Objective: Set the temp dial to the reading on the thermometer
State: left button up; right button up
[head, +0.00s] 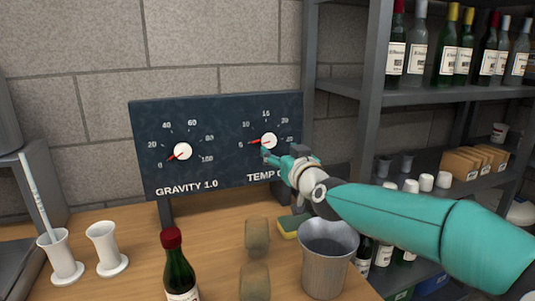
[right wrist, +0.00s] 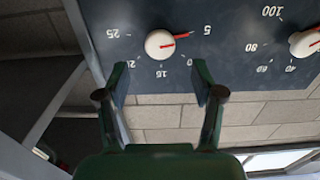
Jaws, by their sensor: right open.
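The temp dial (head: 268,140) is a white knob with a red pointer on a dark panel (head: 220,120), above the label TEMP. Its pointer lies close to the 5 mark. The dial also shows in the right wrist view (right wrist: 160,44), where the picture is turned upside down. My right gripper (head: 280,157) is open just below and in front of the dial. Its fingers (right wrist: 161,82) are apart and empty, short of the knob. A slim white stick (head: 38,190), perhaps the thermometer, leans in a white cup at the left; its reading is too small to tell. My left gripper is out of view.
The gravity dial (head: 182,151) is left of the temp dial, its pointer near 0. Bottle shelves (head: 440,95) are at right.

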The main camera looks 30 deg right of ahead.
aim_at(270, 142)
jog(key=x, duration=0.7)
jog(key=c, duration=1.1)
